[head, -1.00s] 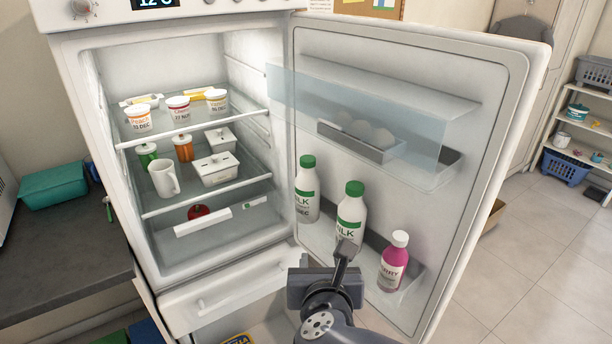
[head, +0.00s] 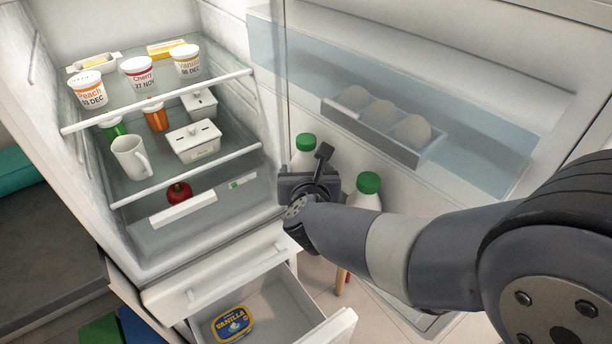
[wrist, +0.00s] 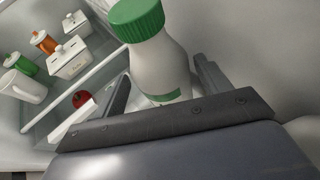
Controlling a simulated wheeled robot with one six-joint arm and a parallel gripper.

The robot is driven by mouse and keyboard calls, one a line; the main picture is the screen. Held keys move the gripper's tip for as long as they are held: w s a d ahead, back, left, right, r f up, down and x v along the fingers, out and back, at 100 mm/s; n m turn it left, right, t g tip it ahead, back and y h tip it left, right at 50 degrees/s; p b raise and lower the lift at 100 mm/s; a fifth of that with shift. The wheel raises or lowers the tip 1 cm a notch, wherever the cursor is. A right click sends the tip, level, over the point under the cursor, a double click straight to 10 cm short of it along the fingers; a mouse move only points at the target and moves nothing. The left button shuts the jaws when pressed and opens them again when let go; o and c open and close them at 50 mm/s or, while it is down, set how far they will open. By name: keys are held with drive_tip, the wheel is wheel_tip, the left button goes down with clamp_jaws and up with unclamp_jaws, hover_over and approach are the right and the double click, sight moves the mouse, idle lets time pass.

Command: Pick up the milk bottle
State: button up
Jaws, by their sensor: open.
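Two white milk bottles with green caps stand upright in the fridge door's lower shelf. The left milk bottle (head: 303,157) is partly hidden behind my gripper (head: 316,170). The right milk bottle (head: 368,198) stands just right of the gripper, its lower part hidden by my arm. In the wrist view, a milk bottle (wrist: 158,62) rises upright in the gap between the two open fingers of my gripper (wrist: 162,88). It appears to be the left one. Its base is hidden. Whether the fingers touch it cannot be told.
The fridge door (head: 470,60) is open on the right, with an egg tray (head: 375,135) above the bottles. The fridge shelves at left hold yogurt cups (head: 138,74), a white mug (head: 131,158) and butter dishes (head: 194,141).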

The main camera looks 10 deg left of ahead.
drive_tip(key=shift+x, duration=0.8)
drive_tip(key=c, duration=1.2)
